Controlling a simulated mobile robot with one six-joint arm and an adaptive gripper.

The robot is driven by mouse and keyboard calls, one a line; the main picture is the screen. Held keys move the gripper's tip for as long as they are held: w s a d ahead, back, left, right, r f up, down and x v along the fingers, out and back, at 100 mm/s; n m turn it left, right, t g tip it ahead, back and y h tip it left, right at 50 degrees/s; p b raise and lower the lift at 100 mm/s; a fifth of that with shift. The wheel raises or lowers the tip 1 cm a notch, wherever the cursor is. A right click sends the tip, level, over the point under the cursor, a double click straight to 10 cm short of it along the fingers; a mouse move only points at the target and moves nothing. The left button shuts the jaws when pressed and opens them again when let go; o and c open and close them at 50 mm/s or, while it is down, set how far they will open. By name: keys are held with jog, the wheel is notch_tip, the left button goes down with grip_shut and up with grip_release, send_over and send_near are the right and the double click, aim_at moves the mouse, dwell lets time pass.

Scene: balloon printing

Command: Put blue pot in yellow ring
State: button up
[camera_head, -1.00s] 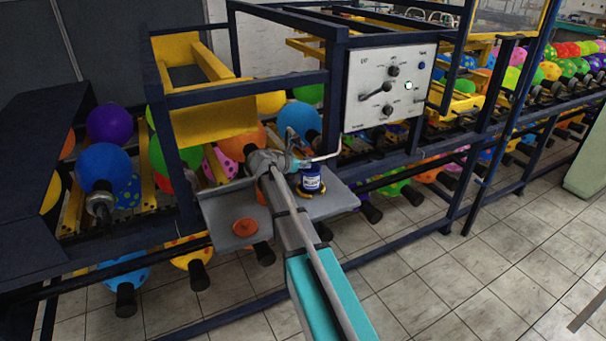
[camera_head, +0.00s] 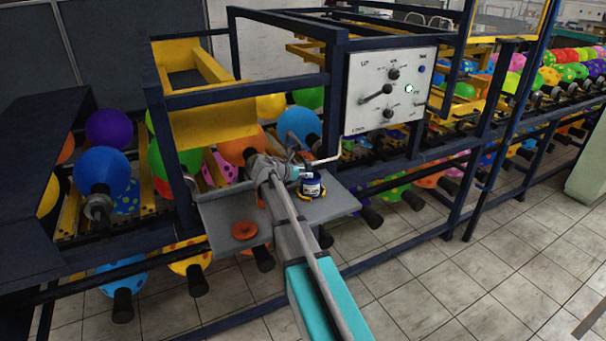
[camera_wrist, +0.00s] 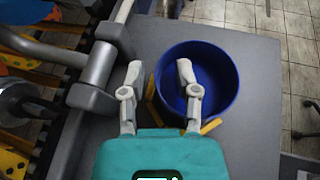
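The blue pot (camera_head: 312,188) stands on the right part of the grey shelf. It has a pale label and an open top, seen from above in the wrist view (camera_wrist: 218,85). The rest of the ring is hidden. My gripper (camera_wrist: 160,70) is open at the pot's left wall, one finger outside it and one over the pot's opening. In the head view my gripper (camera_head: 297,172) is beside the pot.
A control panel (camera_head: 388,88) and dark frame bars rise behind. Balloons on rollers lie left and behind. Tiled floor is free in front.

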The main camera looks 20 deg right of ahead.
jog(key=shift+r, duration=0.1)
dwell(0.3)
jog(key=shift+r, duration=0.1)
jog(key=p+v, duration=0.5)
jog(key=v, duration=0.7)
dwell(0.5)
